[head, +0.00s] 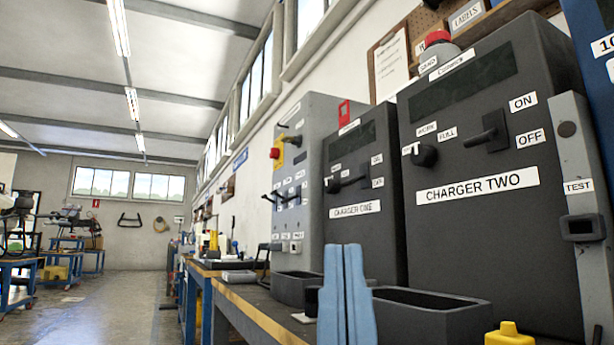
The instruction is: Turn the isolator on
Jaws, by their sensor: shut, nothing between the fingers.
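No label that I can read says isolator. The dark box marked CHARGER TWO (455,235) has a black lever (482,138) lying roughly level, its handle pointing left. ON and OFF labels sit to its right, ON above OFF. The dark box marked CHARGER ONE (352,240) has a similar lever (352,182). The grey cabinet (318,130) at its left carries a red knob on a yellow plate (278,152) and several black handles. My gripper (344,250), with blue fingers, is shut and empty in front of and below CHARGER ONE, apart from the levers.
Dark open trays (425,297) stand on the bench (250,318) below the boxes. A yellow object (509,335) is at the bottom right. A grey post marked TEST (580,215) stands at the right. The floor (120,300) at left is open.

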